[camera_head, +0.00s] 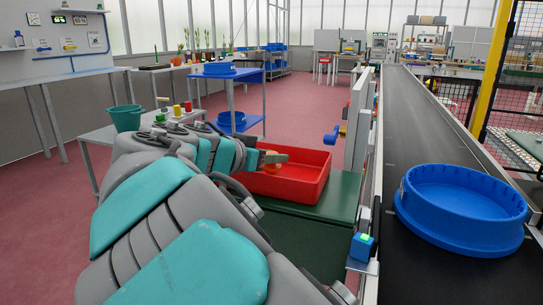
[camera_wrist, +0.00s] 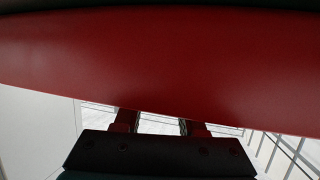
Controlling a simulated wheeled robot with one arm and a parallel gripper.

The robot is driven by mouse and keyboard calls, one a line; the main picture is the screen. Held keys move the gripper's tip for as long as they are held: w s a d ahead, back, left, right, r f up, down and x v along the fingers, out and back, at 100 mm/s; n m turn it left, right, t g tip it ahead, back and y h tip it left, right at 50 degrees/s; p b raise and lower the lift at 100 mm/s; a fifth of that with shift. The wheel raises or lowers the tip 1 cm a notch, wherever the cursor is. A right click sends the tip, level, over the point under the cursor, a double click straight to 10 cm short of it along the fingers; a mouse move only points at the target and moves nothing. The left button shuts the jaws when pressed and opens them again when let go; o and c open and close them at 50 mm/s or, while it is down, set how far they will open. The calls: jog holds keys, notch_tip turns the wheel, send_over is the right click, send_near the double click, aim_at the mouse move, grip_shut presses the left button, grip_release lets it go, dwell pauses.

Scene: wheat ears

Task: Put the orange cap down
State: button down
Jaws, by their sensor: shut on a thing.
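My gripper (camera_head: 268,160) is at the left end of the red tray (camera_head: 298,183) in the head view. In the wrist view, the finger bases of my gripper (camera_wrist: 160,124) show at the bottom. A broad dark red surface (camera_wrist: 160,62) fills the upper part and hides the fingertips. I cannot tell whether it is the cap or the tray. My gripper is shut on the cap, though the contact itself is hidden.
The tray stands on a green table (camera_head: 310,235). To its right runs a black conveyor (camera_head: 425,125) carrying a round blue container (camera_head: 460,208). A small table with a green pot (camera_head: 125,118) and coloured spools stands to the left. A blue shelf cart (camera_head: 235,90) stands behind. Red floor lies open beyond.

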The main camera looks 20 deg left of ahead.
jog(key=shift+f+b, duration=0.25)
jog(key=shift+b, duration=0.1)
jog(key=shift+c, duration=2.4)
grip_release()
jog(key=shift+r, duration=0.1)
